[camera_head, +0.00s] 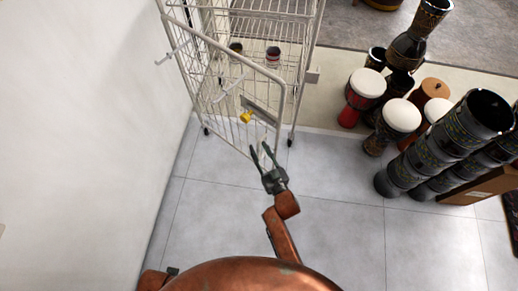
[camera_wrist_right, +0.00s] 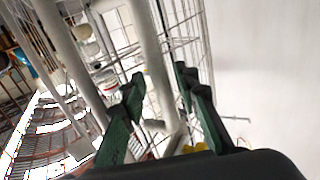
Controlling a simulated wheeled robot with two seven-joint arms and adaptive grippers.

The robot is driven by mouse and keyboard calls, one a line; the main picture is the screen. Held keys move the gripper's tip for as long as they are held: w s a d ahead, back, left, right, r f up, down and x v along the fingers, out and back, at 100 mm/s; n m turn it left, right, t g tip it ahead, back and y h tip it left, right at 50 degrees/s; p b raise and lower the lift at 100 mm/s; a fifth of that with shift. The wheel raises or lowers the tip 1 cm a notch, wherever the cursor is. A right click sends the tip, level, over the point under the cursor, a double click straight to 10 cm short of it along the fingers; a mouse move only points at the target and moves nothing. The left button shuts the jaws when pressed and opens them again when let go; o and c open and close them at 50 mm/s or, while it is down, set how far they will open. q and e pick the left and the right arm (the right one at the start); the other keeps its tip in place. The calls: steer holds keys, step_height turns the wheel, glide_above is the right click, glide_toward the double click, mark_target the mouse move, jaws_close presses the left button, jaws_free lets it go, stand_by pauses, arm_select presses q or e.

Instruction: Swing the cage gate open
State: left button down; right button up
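The pale wire cage (camera_head: 250,48) stands at the upper left of the head view. Its gate (camera_head: 225,93) is the wire panel facing me, with a rounded tubular frame and a yellow piece (camera_head: 246,117) low on it. I cannot tell whether the gate is fully closed. My right gripper (camera_head: 261,150) is at the gate's lower right corner, fingers apart and pointing at it. In the right wrist view, a grey-white tube (camera_wrist_right: 152,50) runs between the open fingers (camera_wrist_right: 160,82); contact is unclear.
Goblet drums (camera_head: 398,118) and tall dark drums (camera_head: 440,148) crowd the right side, beside a brown box (camera_head: 482,186). A white wall (camera_head: 75,120) closes the left. Grey tiled floor (camera_head: 340,195) is clear between. Small items (camera_head: 272,56) sit inside the cage.

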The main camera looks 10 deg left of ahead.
steer(key=v, duration=1.2)
steer(key=shift+d, duration=0.1)
